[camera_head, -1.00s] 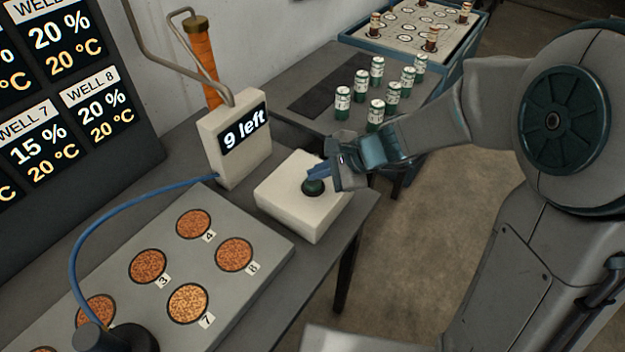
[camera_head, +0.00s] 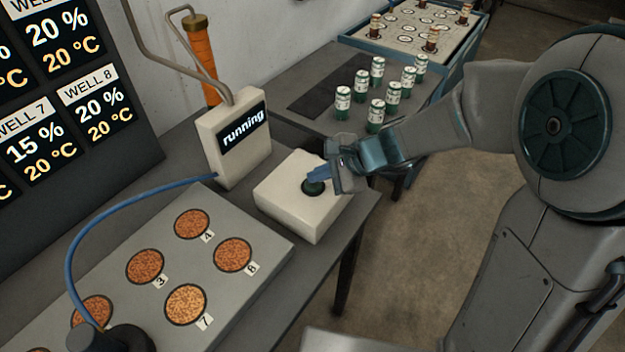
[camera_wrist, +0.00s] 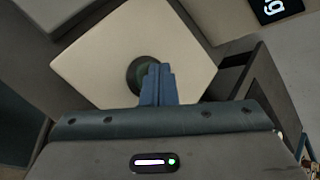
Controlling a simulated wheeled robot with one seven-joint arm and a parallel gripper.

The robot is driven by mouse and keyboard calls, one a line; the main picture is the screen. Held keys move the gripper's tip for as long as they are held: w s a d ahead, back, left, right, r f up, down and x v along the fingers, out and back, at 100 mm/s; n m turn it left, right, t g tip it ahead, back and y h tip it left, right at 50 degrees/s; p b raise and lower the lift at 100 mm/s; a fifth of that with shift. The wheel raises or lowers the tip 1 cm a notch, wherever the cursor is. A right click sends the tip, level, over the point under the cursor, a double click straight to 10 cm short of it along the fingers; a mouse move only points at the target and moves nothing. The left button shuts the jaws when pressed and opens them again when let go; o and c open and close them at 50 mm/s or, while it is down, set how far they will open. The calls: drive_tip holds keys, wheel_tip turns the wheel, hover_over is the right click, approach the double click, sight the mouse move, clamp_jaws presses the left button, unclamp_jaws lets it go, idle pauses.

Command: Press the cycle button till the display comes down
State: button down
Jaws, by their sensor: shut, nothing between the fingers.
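The cycle button is a dark green round button (camera_head: 309,187) on a cream box (camera_head: 290,210) at the table's edge. My gripper (camera_head: 318,176) is shut and empty, with its blue fingertips at the button; I cannot tell for sure whether they touch it. In the wrist view the shut fingers (camera_wrist: 155,72) cover part of the button (camera_wrist: 136,76), on the pale box top (camera_wrist: 110,45). The small display (camera_head: 243,128) on a cream housing behind the box reads "running". Part of that display (camera_wrist: 278,8) shows at the wrist view's top right.
A grey plate (camera_head: 262,250) with numbered wells of brown granules lies at left. A blue hose (camera_head: 120,205) arches over it. A large well board (camera_head: 60,100) stands at left. Several green-white cans (camera_head: 376,110) and a tray (camera_head: 350,38) stand behind.

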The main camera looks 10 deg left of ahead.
sight(319, 184)
drive_tip(key=shift+r, duration=0.1)
drive_tip(key=shift+r+p, duration=0.75)
drive_tip(key=shift+r, duration=0.1)
wheel_tip(319, 184, up, 5)
drive_tip(key=p, duration=0.4)
idle(0.9)
drive_tip(key=s+d+r+n+h, duration=0.1)
drive_tip(key=s+d+n+h, duration=0.2)
drive_tip(key=d, duration=0.5)
drive_tip(key=s+d+r+n+h, duration=0.2)
drive_tip(key=s+d+n+h, duration=0.1)
drive_tip(key=s+d, duration=0.3)
drive_tip(key=s+d+r+n+t+h, duration=0.1)
drive_tip(key=s+d+n+h, duration=0.2)
drive_tip(key=d, duration=0.8)
drive_tip(key=shift+s+r+n, duration=0.25)
drive_tip(key=shift+s+n, duration=0.55)
drive_tip(key=shift+n, duration=0.3)
